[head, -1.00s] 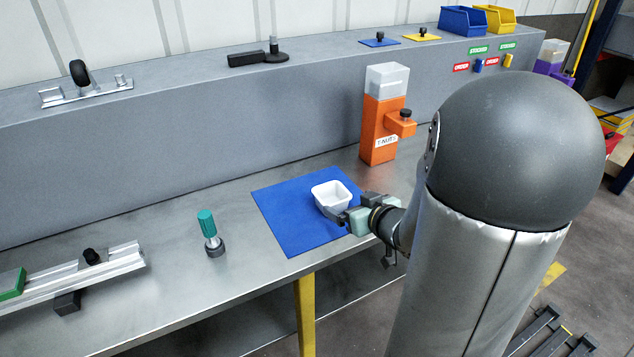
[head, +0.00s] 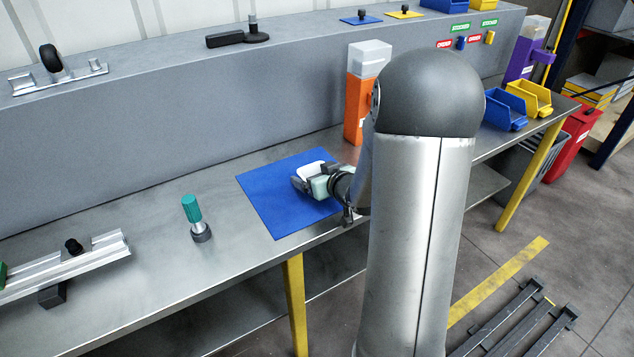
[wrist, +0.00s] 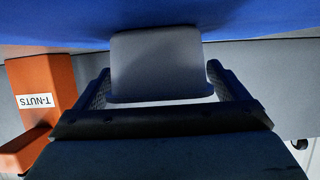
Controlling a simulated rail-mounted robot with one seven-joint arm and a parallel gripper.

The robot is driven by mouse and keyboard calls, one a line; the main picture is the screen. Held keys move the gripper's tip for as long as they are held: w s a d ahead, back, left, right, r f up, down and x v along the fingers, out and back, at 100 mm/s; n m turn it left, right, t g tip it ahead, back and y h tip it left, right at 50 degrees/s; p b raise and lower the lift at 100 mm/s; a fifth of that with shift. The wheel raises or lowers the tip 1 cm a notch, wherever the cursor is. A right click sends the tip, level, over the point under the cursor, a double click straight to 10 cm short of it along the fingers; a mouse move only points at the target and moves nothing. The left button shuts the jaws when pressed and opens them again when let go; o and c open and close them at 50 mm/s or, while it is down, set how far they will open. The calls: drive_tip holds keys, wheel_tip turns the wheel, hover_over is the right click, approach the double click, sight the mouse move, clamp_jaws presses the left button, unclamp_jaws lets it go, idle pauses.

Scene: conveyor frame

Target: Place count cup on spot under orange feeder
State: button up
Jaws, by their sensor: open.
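The white count cup (head: 311,168) stands on the blue mat (head: 268,205) and is partly hidden by my gripper (head: 314,178). My gripper is open and low over the mat. In the wrist view the cup (wrist: 158,62) shows between the two spread fingers, with a gap visible on each side. The orange feeder (head: 355,108) with a clear top stands behind the mat, against the grey ledge. My arm covers its right side and the spot under its outlet in the head view. The feeder also shows at the left of the wrist view (wrist: 42,80), with its T-NUTS label.
A teal-handled tool (head: 193,215) stands left of the mat. An aluminium rail (head: 70,265) lies at the front left of the table. A purple feeder (head: 522,58), a blue bin (head: 503,110) and a yellow bin (head: 530,97) stand at the right.

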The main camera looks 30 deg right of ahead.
drive_tip(key=shift+c, duration=0.2)
drive_tip(key=c, duration=1.1)
drive_tip(key=shift+r, duration=0.1)
